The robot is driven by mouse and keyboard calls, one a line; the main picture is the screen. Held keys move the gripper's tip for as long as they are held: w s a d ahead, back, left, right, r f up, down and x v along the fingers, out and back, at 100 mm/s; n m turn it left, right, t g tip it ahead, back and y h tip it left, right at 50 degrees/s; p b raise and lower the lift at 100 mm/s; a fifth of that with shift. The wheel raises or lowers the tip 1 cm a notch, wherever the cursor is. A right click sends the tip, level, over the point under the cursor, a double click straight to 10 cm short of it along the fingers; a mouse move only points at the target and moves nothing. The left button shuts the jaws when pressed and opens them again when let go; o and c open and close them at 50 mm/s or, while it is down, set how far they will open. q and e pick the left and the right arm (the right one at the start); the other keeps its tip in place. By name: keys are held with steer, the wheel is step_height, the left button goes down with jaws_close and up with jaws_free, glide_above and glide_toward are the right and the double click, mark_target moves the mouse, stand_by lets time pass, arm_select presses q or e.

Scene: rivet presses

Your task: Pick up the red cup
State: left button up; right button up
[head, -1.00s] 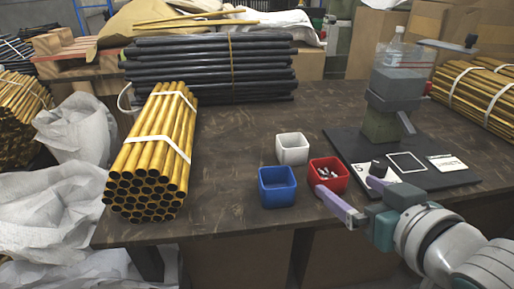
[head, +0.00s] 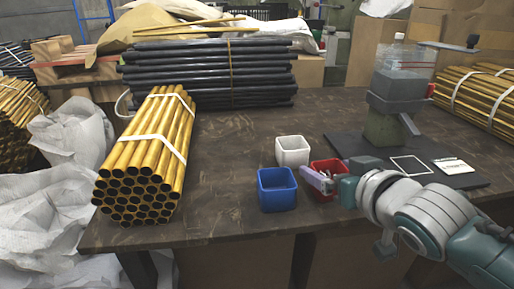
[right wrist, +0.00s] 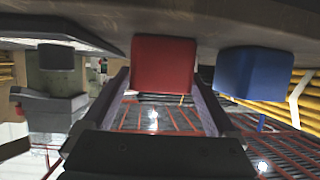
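The red cup (head: 326,165) stands on the table, with small light pieces inside, partly hidden by my right gripper (head: 318,181). In the right wrist view, which is upside down, the red cup (right wrist: 164,62) shows between the tips of the open right gripper (right wrist: 161,76). One finger lies on each side of the cup. I cannot tell whether either finger touches it. My left gripper is not in view.
A blue cup (head: 277,190) stands just left of the red cup, and a white cup (head: 292,151) behind. A rivet press (head: 388,120) on a dark mat (head: 456,182) stands right. Yellow tubes (head: 150,160) lie left; black tubes (head: 205,75) lie at the back.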

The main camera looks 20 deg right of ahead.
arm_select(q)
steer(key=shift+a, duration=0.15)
arm_select(e)
steer(key=c, duration=1.1)
